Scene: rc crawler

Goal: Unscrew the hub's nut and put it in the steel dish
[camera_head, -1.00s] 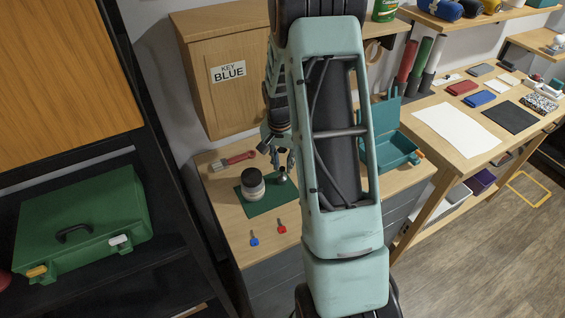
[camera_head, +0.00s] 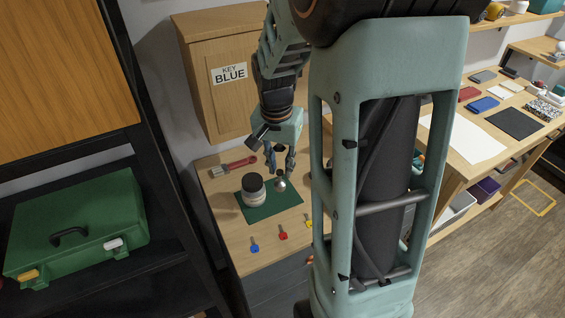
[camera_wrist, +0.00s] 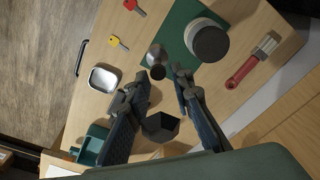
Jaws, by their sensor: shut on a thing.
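The hub (camera_head: 281,185) is a silver upright piece on the green mat (camera_head: 262,213), and it also shows in the wrist view (camera_wrist: 155,54). The dark round nut (camera_wrist: 158,72) sits at the hub's top end. My gripper (camera_wrist: 163,80) points down over the hub with one finger on each side of the nut, shut on it; the exact contact is hard to see. In the head view my gripper (camera_head: 280,164) is just above the hub. The steel dish (camera_wrist: 104,79) is empty, left of the hub in the wrist view, and hidden behind my arm in the head view.
A dark-lidded jar (camera_head: 254,190) stands on the mat close to the hub. A red-handled brush (camera_head: 234,167) lies behind. Blue (camera_head: 255,245), red (camera_head: 283,233) and yellow keys (camera_wrist: 119,42) lie in front. A teal bin (camera_wrist: 92,145) is beyond the dish.

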